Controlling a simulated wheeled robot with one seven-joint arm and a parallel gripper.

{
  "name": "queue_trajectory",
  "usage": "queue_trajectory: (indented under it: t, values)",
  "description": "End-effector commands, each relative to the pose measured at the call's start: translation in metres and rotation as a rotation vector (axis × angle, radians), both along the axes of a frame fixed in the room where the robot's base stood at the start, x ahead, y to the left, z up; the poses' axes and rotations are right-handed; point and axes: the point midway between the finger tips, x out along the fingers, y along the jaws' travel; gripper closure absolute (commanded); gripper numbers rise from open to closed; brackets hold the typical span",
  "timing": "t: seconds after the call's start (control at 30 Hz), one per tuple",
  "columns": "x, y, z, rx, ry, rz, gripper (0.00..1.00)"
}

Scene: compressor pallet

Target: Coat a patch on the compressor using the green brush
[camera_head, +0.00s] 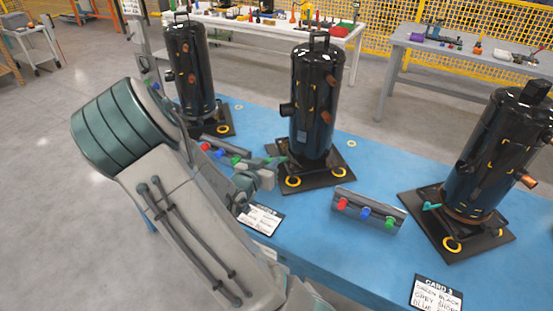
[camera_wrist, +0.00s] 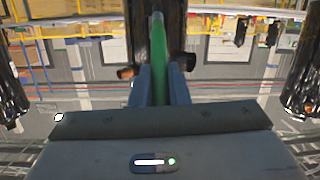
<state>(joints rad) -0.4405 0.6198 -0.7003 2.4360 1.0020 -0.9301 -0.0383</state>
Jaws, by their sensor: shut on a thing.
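My gripper (camera_head: 268,172) is beside the lower left of the middle black compressor (camera_head: 315,105). In the wrist view its two fingers (camera_wrist: 160,85) are shut on the green brush (camera_wrist: 158,50), which points away from the palm toward a dark compressor body (camera_wrist: 174,18). I cannot tell whether the brush tip touches the compressor. Other black compressors stand at the left (camera_head: 188,75) and right (camera_head: 500,150), each on a dark base plate. The middle compressor has copper stubs and small yellow corner marks on its side.
The compressors stand on a blue pallet (camera_head: 300,225). A rack with red, blue and green handles (camera_head: 368,212) lies between the middle and right compressors; another rack (camera_head: 232,150) is behind my wrist. Printed cards (camera_head: 437,295) lie near the front. Cluttered tables (camera_head: 340,32) stand behind.

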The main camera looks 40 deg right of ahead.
Motion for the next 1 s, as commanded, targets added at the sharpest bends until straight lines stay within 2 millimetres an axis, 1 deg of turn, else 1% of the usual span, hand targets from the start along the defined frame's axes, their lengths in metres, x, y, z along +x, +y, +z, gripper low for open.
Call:
queue_trajectory:
  t: [0.4,0.6,0.73,1.0]
  values:
    - [0.017,-0.042,-0.001,-0.003,-0.002,-0.002,1.0]
    - [0.023,-0.057,-0.001,-0.003,-0.002,-0.002,1.0]
    - [0.025,-0.062,0.0,-0.002,-0.001,-0.002,1.0]
    - [0.026,-0.064,0.0,-0.002,-0.001,-0.001,1.0]
